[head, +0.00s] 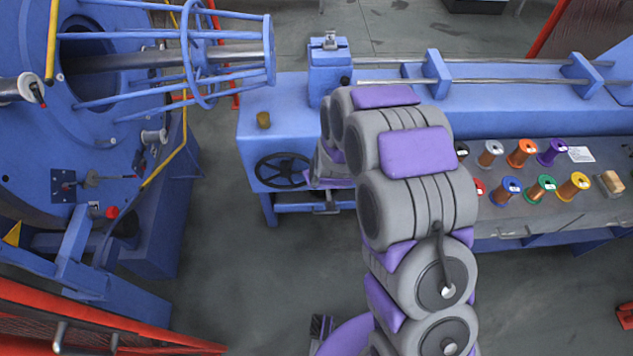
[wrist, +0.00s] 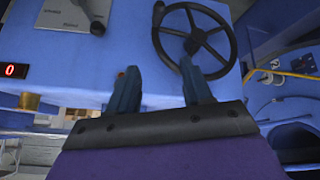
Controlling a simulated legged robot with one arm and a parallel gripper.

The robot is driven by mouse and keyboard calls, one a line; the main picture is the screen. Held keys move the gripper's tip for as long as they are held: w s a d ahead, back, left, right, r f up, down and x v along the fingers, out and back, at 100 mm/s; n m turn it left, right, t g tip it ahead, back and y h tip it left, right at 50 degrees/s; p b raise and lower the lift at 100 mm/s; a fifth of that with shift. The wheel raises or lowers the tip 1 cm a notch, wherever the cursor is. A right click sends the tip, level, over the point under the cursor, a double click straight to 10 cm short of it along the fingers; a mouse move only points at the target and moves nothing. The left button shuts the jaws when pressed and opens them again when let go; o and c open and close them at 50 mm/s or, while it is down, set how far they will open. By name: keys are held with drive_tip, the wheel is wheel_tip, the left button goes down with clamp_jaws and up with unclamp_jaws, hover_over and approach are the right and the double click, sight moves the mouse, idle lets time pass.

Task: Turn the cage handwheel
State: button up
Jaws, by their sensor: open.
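The handwheel (head: 283,170) is black with several spokes and sits upright on the front of the blue machine housing. In the wrist view the handwheel (wrist: 193,44) is at the upper right, with a small handle knob on its left rim. My gripper (wrist: 158,82) is open, with nothing between its two dark fingers. Its right fingertip overlaps the wheel's lower rim in the picture; I cannot tell whether they touch. The left finger is to the left of the wheel. In the head view my arm largely hides the gripper, just right of the wheel.
A blue drum with a tubular cage (head: 230,55) stands at the left. Several coloured spools (head: 521,155) stand on a bench at the right. A red display (wrist: 13,71) reads 0. Open floor (head: 220,270) lies in front.

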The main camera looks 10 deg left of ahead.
drive_tip(key=s+a+f+m+t+h, duration=0.1)
drive_tip(key=a+f+m+t, duration=0.15)
drive_tip(key=f, duration=0.45)
drive_tip(key=a+f+m+t, duration=0.1)
drive_tip(key=f+m+t, duration=0.15)
drive_tip(key=f, duration=0.45)
drive_tip(key=s+d+f+t+y+p, duration=0.2)
drive_tip(key=s+d+f+t, duration=0.3)
drive_tip(key=s, duration=0.4)
drive_tip(key=shift+t+y, duration=0.4)
drive_tip(key=x, duration=0.6)
drive_tip(key=r+x, duration=0.1)
drive_tip(key=x, duration=0.4)
drive_tip(key=p+x, duration=0.1)
drive_tip(key=x, duration=0.5)
drive_tip(key=shift+w+d+r, duration=0.15)
drive_tip(key=shift+w+r, duration=0.15)
drive_tip(key=shift+w, duration=0.05)
drive_tip(key=shift+c, duration=0.5)
clamp_jaws()
